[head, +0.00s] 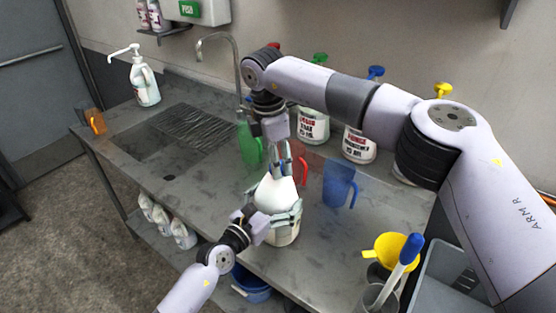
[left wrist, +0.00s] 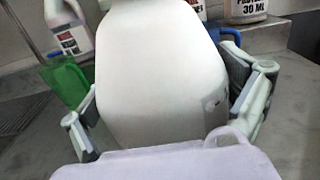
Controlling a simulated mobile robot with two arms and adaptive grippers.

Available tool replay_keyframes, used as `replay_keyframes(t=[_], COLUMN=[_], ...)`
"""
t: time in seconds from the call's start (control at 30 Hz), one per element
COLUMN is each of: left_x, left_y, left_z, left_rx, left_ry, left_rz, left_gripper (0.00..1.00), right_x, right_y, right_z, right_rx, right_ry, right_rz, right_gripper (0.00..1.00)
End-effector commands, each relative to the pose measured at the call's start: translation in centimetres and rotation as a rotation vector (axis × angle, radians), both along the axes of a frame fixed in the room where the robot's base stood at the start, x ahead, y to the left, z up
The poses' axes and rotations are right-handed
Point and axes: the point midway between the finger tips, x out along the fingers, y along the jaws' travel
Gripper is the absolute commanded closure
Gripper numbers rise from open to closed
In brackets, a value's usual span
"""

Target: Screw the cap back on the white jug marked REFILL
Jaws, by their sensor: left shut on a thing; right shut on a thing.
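The white jug (head: 277,192) stands upright on the front part of the steel counter. My left gripper (head: 276,219) is shut around its body from the front. In the left wrist view the jug (left wrist: 155,75) fills the middle, with a finger on each side. No REFILL marking shows on the sides in view. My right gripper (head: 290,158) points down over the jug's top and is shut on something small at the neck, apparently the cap. The fingers hide the cap and the neck, so I cannot tell how the cap sits.
Close behind stand a green jug (head: 249,146), a red jug (head: 307,164) and a blue jug (head: 339,186). Labelled bottles (head: 359,146) line the wall. A yellow funnel (head: 391,250) is at the right. A drain grate (head: 187,128) and a white pump bottle (head: 145,83) are at the left.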

Motion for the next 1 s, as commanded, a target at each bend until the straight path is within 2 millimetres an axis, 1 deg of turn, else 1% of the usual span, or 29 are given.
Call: replay_keyframes(t=[0.03,0.2,0.3,0.4,0.53,0.8,0.83,1.0], left_x=[-0.05,-0.06,-0.06,-0.06,-0.07,-0.08,-0.08,-0.08], left_y=[-0.04,-0.05,-0.05,-0.05,-0.06,-0.08,-0.08,-0.08], left_z=[-0.16,-0.17,-0.17,-0.17,-0.17,-0.17,-0.18,-0.18], left_rx=[0.004,0.004,0.004,0.004,0.004,0.004,0.004,0.004], left_ry=[0.002,0.002,0.002,0.002,0.002,0.002,0.002,0.002], left_rz=[-0.001,-0.002,-0.002,-0.002,-0.002,-0.002,-0.002,-0.002], left_gripper=[0.83,0.83,0.83,0.83,0.83,0.83,0.83,0.83], right_x=[0.08,0.18,0.21,0.24,0.26,0.26,0.26,0.25], right_y=[0.13,0.08,0.09,0.06,0.05,0.05,0.05,0.03], right_z=[0.08,0.05,0.04,0.03,0.04,0.06,0.06,0.03], right_rx=[0.001,0.002,0.003,0.003,0.002,0.003,0.003,0.002], right_ry=[-0.002,-0.002,0.000,-0.002,-0.002,-0.003,-0.003,-0.002], right_rz=[-0.118,-0.537,-0.736,-0.871,-0.946,-0.949,-0.949,-0.948], right_gripper=[0.74,0.74,0.74,0.74,0.74,0.74,0.62,0.51])
